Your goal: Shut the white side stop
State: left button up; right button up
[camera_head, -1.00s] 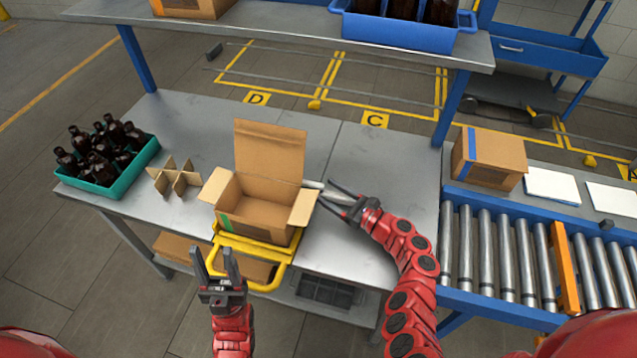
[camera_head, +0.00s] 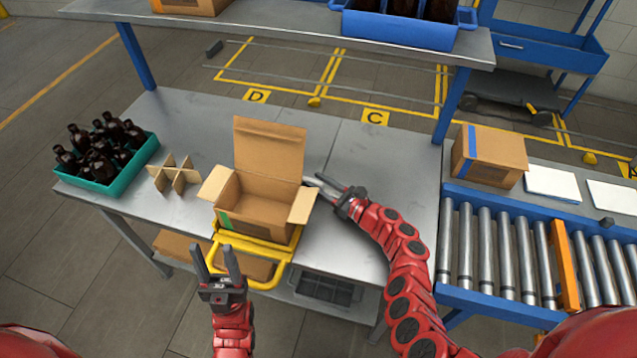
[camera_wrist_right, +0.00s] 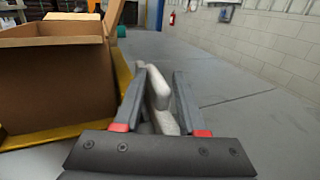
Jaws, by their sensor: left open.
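The white side stop (camera_wrist_right: 163,120) shows in the right wrist view as a pale, angled piece between my right gripper's fingers. In the head view it is mostly hidden by the gripper and the box. My right gripper (camera_head: 315,182) is at the right side of the open cardboard box (camera_head: 262,214); in its wrist view the fingers (camera_wrist_right: 161,74) stand apart, one on each side of the stop. I cannot tell whether they touch it. The box sits on a yellow frame (camera_head: 267,283). My left gripper (camera_head: 212,248) is open and empty in front of the frame.
A teal crate of amber bottles (camera_head: 130,170) and a cardboard divider (camera_head: 174,176) stand left of the box. The table right of my right gripper is clear.

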jog(key=shift+a, duration=0.1)
grip_shut()
jog(key=shift+s+a, duration=0.1)
dwell(0.7)
